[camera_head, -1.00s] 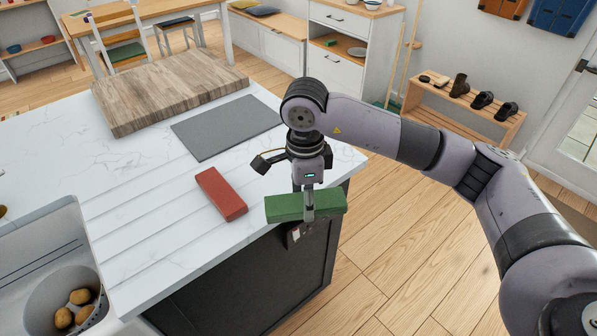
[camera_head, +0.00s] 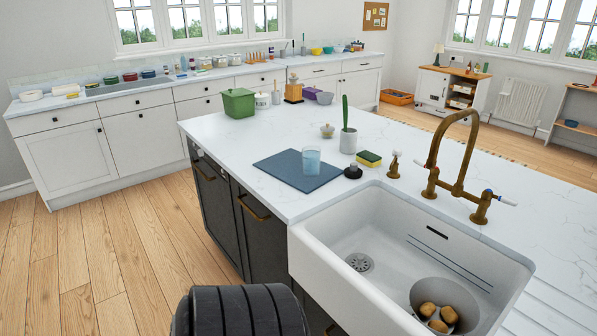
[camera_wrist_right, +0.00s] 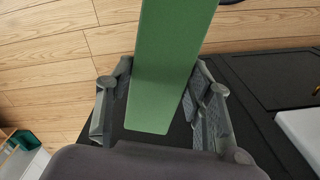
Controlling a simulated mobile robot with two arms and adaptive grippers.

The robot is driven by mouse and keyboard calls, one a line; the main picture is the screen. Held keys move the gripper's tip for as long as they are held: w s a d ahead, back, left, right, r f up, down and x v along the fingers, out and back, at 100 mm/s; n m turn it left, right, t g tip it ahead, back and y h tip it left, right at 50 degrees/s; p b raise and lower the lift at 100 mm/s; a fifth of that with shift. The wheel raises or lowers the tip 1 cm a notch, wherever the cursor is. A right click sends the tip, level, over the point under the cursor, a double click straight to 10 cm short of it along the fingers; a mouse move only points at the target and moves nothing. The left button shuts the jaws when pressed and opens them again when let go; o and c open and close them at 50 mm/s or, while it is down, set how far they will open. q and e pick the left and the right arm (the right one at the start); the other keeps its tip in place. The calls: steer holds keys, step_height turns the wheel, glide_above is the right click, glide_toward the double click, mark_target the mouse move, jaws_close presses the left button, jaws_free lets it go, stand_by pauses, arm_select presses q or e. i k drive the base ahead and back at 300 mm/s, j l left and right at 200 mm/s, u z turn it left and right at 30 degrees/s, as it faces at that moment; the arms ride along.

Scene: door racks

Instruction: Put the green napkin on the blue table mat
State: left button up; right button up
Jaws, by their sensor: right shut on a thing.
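The green napkin (camera_wrist_right: 172,38), a long folded block, shows in the right wrist view. My right gripper (camera_wrist_right: 163,80) is shut on it, with one finger on each side. The napkin is above the floor, near the dark cabinet front. Its far end runs out of the picture. The blue table mat (camera_head: 277,165) lies flat on the white counter in the head view, left of the sink. A glass (camera_head: 311,161) stands on the mat towards its right side. My right gripper and the napkin do not show in the head view. My left gripper is in neither view.
A green box (camera_head: 238,103) stands behind the mat. A dark stopper (camera_head: 353,172), a sponge (camera_head: 368,158) and a potted cactus (camera_head: 348,140) are right of it. The sink (camera_head: 400,240) and brass faucet (camera_head: 458,165) are further right. The mat's left part is bare.

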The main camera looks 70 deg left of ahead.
mark_target(285, 162)
steer(key=k+u, duration=0.2)
steer(key=u, duration=0.3)
steer(key=k+j+u, duration=0.1)
steer(key=u, duration=0.35)
steer(key=j+u, duration=0.2)
steer(key=j, duration=0.25)
steer(key=i+j+u, duration=0.2)
steer(key=j, duration=0.2)
steer(key=i+j+u, duration=0.15)
steer(key=j, duration=0.3)
steer(key=i+j+u, duration=0.2)
steer(key=j, duration=0.2)
steer(key=k, duration=0.1)
